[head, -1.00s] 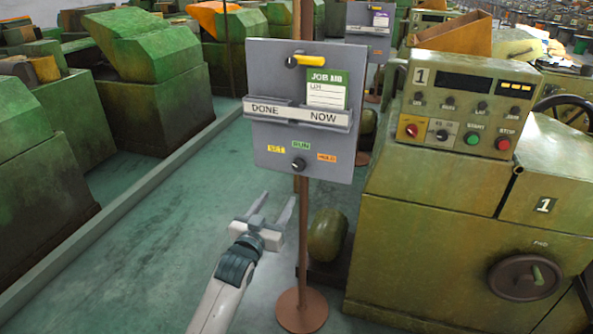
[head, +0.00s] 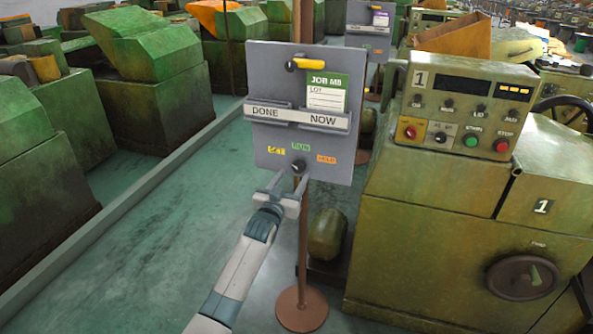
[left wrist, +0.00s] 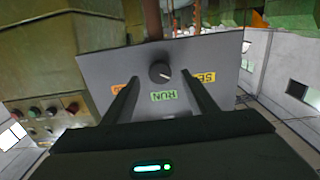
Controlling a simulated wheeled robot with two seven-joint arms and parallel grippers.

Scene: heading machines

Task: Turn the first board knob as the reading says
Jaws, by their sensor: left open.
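The grey board (head: 268,144) stands on a brown post. Its black knob (head: 298,166) sits low on the board, below a yellow label, a green RUN label (head: 301,147) and an orange label (head: 326,159). A JOB M8 card (head: 327,92) stands in the NOW pocket. My left gripper (head: 288,180) is open just below the knob, its fingers pointing at the board. In the left wrist view the knob (left wrist: 160,71) shows beyond the two fingers, between their tips and apart from them. Its pale mark points toward the lower right there. My right gripper is not in view.
Machine 1 (head: 430,215) stands close on the right, with a control panel (head: 461,108) and a handwheel (head: 522,278). The post's round base (head: 300,310) is on the floor. Green machines stand at the left behind a low kerb. The floor left of the board is open.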

